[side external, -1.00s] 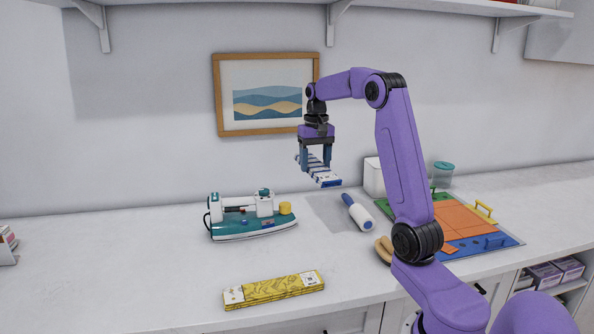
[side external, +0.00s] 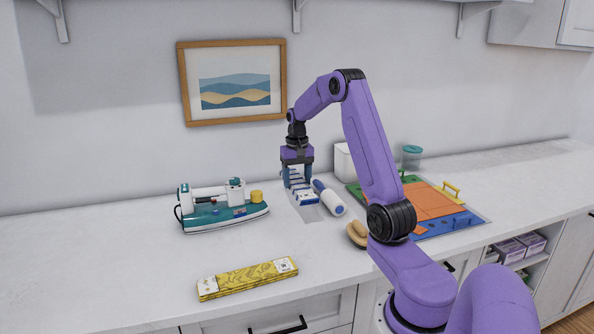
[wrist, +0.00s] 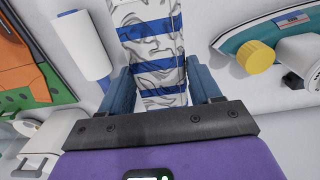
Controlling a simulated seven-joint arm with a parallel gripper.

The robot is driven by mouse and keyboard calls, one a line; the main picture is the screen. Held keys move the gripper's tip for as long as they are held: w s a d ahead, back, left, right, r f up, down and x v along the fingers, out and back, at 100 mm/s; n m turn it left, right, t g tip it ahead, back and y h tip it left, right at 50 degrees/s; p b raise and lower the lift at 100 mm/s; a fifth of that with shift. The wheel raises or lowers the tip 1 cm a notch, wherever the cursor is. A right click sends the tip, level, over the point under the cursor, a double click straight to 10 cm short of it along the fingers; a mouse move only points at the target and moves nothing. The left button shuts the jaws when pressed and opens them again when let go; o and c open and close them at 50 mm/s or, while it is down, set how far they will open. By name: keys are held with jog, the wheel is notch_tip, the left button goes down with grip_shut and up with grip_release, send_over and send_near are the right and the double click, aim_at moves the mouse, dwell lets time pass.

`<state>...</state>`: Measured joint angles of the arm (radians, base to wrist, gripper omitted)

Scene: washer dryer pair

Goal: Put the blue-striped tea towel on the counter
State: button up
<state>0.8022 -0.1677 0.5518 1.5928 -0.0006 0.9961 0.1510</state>
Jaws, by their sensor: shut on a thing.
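The blue-striped tea towel (side external: 304,196) is a folded white bundle with blue bands. In the side view it is just above or touching the counter (side external: 120,245), between the iron and the lint roller; I cannot tell whether it touches. My gripper (side external: 299,178) points down and is shut on the towel. In the wrist view the towel (wrist: 151,45) stretches away from between the two blue fingers (wrist: 160,88).
A teal iron (side external: 222,212) stands left of the towel, a lint roller (side external: 330,198) close on its right. A yellow patterned folded cloth (side external: 248,278) lies in front. A coloured board (side external: 430,205), a tan brush-like item (side external: 358,233) and a white container (side external: 343,162) are further right.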

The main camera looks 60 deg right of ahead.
aim_at(297, 211)
dwell(0.3)
jog(key=shift+f, duration=3.65)
jog(key=shift+f, duration=0.75)
jog(key=o, duration=1.2)
jog(key=shift+c, duration=0.2)
notch_tip(297, 211, up, 16)
jog(key=shift+a+r, duration=0.15)
jog(key=shift+r, duration=0.55)
